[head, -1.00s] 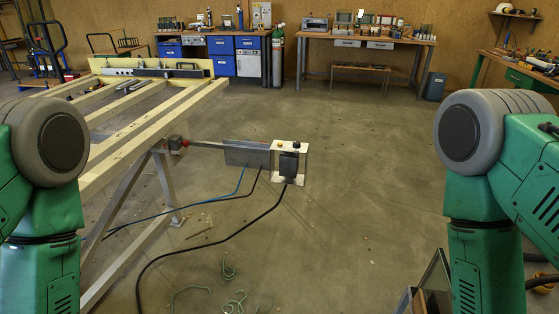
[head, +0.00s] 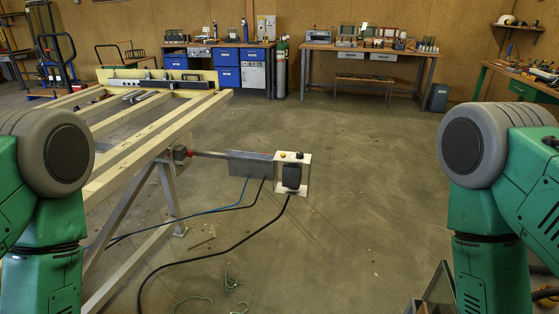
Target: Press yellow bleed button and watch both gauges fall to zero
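A small yellow-orange button (head: 283,154) sits on top of a pale control box (head: 306,174), with a dark knob (head: 299,155) beside it. The box is at the end of a grey bar and plate sticking out from the wooden tilting frame (head: 150,140). A black unit (head: 292,176) is fixed to the box's near face. I cannot make out any gauges or their readings. My two green arms show at the left and right edges, but neither gripper is in view.
Green cord (head: 232,285) lies on the floor in front. Workbenches (head: 370,50) line the back wall. The floor right of the box is clear.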

